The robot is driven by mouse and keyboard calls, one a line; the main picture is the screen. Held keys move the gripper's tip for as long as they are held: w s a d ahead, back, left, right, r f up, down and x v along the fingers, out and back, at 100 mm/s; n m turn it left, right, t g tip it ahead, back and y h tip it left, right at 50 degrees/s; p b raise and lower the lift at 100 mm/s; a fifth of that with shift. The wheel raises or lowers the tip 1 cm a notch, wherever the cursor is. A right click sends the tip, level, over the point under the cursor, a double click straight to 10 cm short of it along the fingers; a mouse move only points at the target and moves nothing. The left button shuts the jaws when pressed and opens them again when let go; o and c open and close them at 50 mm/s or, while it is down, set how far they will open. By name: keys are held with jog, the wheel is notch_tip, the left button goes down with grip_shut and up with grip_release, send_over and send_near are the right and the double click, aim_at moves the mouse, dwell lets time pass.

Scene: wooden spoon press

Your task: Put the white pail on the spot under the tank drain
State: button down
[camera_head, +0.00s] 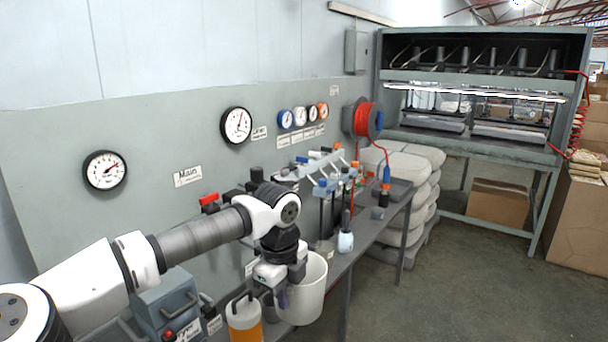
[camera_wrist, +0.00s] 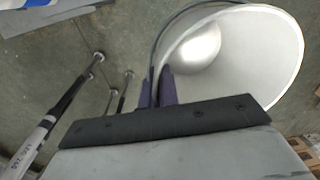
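The white pail (camera_head: 306,292) hangs upright in the head view, at the front edge of the bench. It also shows in the wrist view (camera_wrist: 262,62), with its open mouth and empty inside facing the camera. My gripper (camera_head: 283,296) is at the pail's left rim. In the wrist view its two dark purple fingers (camera_wrist: 157,90) are closed on the rim, one on each side of the wall. Bare floor shows around the pail in the wrist view. I cannot make out the tank drain or the spot under it.
A jug of orange liquid (camera_head: 244,322) stands left of the pail. Stacked white sacks (camera_head: 412,170) and a metal press rack (camera_head: 470,140) are farther back. The floor (camera_head: 465,290) at right is clear.

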aim_at(284, 314)
jog(key=f+m, duration=0.2)
jog(key=m, duration=0.1)
jog(key=w+f+m, duration=0.1)
jog(key=f+m, duration=0.2)
jog(key=m, duration=0.1)
jog(key=w+f+m, duration=0.1)
jog(key=f+m, duration=0.1)
jog(key=m, duration=0.1)
jog(key=shift+a+f+m+g, duration=0.15)
jog(key=shift+m+g, duration=0.15)
jog(key=s+d+f+n, duration=0.1)
jog(key=d+f+n, duration=0.1)
jog(key=f+n, duration=1.4)
jog(key=s+d+f+n+y, duration=0.1)
jog(key=s+d+f+n, duration=0.1)
jog(key=f+n, duration=1.5)
jog(key=shift+s+n+b, duration=0.15)
jog(key=shift+n+b, duration=0.15)
jog(key=shift+n, duration=0.8)
